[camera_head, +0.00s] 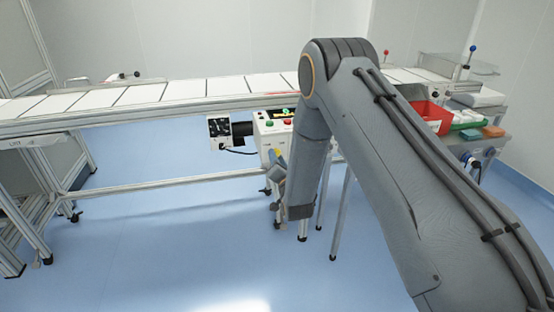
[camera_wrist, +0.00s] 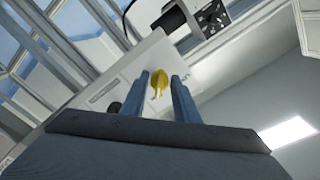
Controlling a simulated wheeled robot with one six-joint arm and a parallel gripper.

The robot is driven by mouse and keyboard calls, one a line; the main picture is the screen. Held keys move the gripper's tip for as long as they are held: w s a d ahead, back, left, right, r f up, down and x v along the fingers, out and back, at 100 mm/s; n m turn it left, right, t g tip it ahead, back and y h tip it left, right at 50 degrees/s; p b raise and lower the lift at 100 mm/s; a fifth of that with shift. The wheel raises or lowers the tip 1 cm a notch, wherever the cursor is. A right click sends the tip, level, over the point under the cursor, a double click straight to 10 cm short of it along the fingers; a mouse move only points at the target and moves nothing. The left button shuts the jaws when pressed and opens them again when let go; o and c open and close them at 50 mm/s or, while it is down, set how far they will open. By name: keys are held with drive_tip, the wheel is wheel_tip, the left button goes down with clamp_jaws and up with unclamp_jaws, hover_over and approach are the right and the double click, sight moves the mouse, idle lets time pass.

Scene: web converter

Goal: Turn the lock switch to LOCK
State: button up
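The lock switch is a yellow knob (camera_wrist: 159,82) on the face of a pale control box (camera_wrist: 128,78) in the wrist view. My gripper (camera_wrist: 161,76) is open, with its two blue-grey fingers on either side of the knob as seen from the wrist. A gap shows between the knob and each finger. I cannot tell how deep the knob sits between the fingertips. In the head view, the control box (camera_head: 267,132) hangs under the conveyor, and my arm hides part of it. The LOCK marking is not readable.
A conveyor (camera_head: 150,95) with pale panels runs across above the box. A black motor or cylinder (camera_head: 241,129) and bracket sit left of the box. Table legs stand below it. A red bin (camera_head: 432,117) is at the right. The blue floor in front is clear.

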drive_tip(key=c, duration=0.6)
drive_tip(key=shift+n, duration=0.3)
drive_tip(key=shift+d+n+b, duration=0.15)
drive_tip(key=shift+n+b, duration=0.25)
drive_tip(key=shift+n, duration=3.95)
drive_tip(key=shift+d+n+b, duration=0.1)
drive_tip(key=shift+n+b, duration=0.25)
drive_tip(key=shift+n, duration=4)
drive_tip(key=o, duration=1)
